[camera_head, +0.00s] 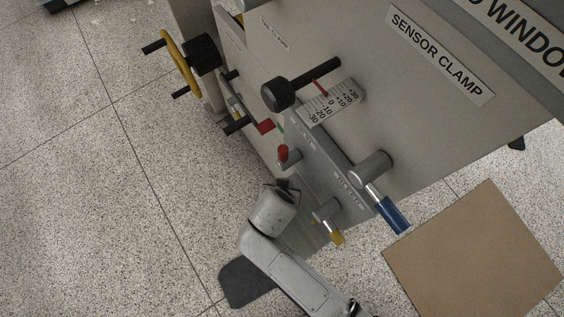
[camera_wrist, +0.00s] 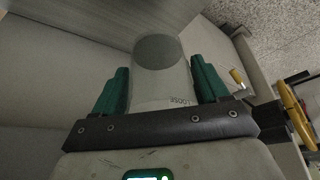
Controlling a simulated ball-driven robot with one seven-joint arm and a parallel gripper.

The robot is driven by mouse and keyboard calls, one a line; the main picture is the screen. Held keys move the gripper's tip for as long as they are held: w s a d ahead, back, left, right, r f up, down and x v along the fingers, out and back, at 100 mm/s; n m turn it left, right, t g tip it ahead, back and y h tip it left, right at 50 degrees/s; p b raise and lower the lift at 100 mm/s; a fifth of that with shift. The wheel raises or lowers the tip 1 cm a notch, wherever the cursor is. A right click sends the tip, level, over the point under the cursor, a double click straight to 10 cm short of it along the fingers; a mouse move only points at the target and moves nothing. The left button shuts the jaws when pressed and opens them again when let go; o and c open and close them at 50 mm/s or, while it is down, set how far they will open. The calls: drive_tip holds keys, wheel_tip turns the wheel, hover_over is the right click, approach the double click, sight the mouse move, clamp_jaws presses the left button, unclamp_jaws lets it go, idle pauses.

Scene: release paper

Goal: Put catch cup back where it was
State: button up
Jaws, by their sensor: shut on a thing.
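The catch cup (camera_wrist: 160,90), a pale grey cup with a darker round end, sits between the green fingers of my gripper (camera_wrist: 162,84) in the wrist view. One finger is on each side, and the gripper is shut on the cup. Small lettering shows near the cup's lower edge. In the head view my arm reaches the lower part of the grey machine; the fingers and the cup cannot be made out there. What lies under the cup is hidden, so I cannot tell whether it touches a surface.
The grey machine (camera_head: 335,190) carries a blue-gripped lever (camera_head: 392,214), a yellow-tipped lever (camera_head: 335,236), a red knob (camera_head: 283,153), a black knob (camera_head: 278,95) and a yellow handwheel (camera_head: 179,62). A brown mat (camera_head: 475,255) lies at right. The speckled floor at left is clear.

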wheel_tip(320, 180, down, 6)
drive_tip(key=shift+f+b, duration=0.1)
drive_tip(key=shift+b, duration=0.5)
drive_tip(key=shift+f, duration=0.1)
drive_tip(key=shift+f, duration=0.1)
drive_tip(key=o, duration=1.1)
drive_tip(key=d+p+v, duration=0.1)
drive_tip(key=p+v, duration=0.2)
drive_tip(key=v, duration=0.9)
drive_tip(key=shift+a, duration=0.45)
